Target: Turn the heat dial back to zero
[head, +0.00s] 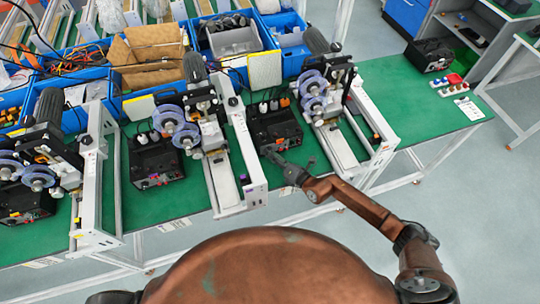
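A black control box (273,128) with small knobs on its front panel stands on the green bench, between two coder machines. The knobs are too small to tell which is the heat dial or where it points. My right gripper (289,157) is just in front of this box at the bench's front edge. Its fingers are spread apart with nothing between them. I cannot tell whether a finger touches the panel. A similar control box (155,163) stands further left. My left gripper is not in view.
A coder machine (232,165) stands left of the middle box and another coder (340,125) stands right of it. Blue bins (100,120) line the back. A small switch panel (450,85) sits at the right end. Bare green bench (415,110) lies to the right.

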